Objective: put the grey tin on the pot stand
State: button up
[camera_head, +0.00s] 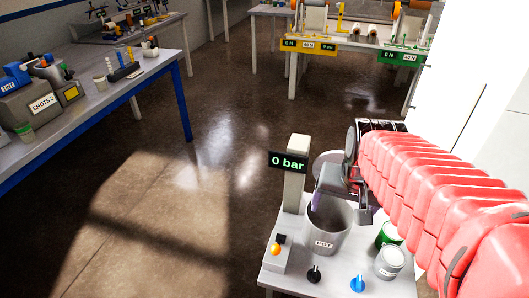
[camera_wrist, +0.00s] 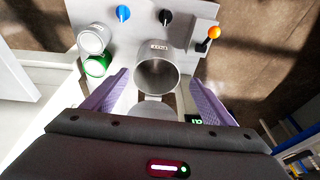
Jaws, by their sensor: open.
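The grey tin (camera_head: 389,263) stands upright at the right front of the small white table, with a pale round top. It also shows in the wrist view (camera_wrist: 92,40) at upper left. My gripper (camera_wrist: 158,82) is open and empty, its purple fingers spread on either side of the pot in that view. In the head view my gripper is above the back of the pot, partly hidden by the arm. The open grey pot (camera_head: 325,242), labelled POT, stands on the table and looks empty. I cannot make out a separate pot stand.
A green tin (camera_head: 389,234) stands right behind the grey tin. A 0 bar display post (camera_head: 294,178), a box with an orange-knobbed lever (camera_head: 275,252), and black (camera_head: 314,274) and blue (camera_head: 357,284) knobs are on the table. A round lid (camera_head: 325,166) is behind the pot.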

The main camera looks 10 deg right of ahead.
jog(key=s+a+r+n+t, duration=0.1)
jog(key=s+a+r+n, duration=0.1)
jog(key=a, duration=0.4)
jog(key=s+a+r+n+t+y, duration=0.1)
jog(key=s+a+r+n, duration=0.1)
jog(key=a+n, duration=0.2)
jog(key=shift+a+t, duration=0.3)
jog(key=shift+a, duration=0.65)
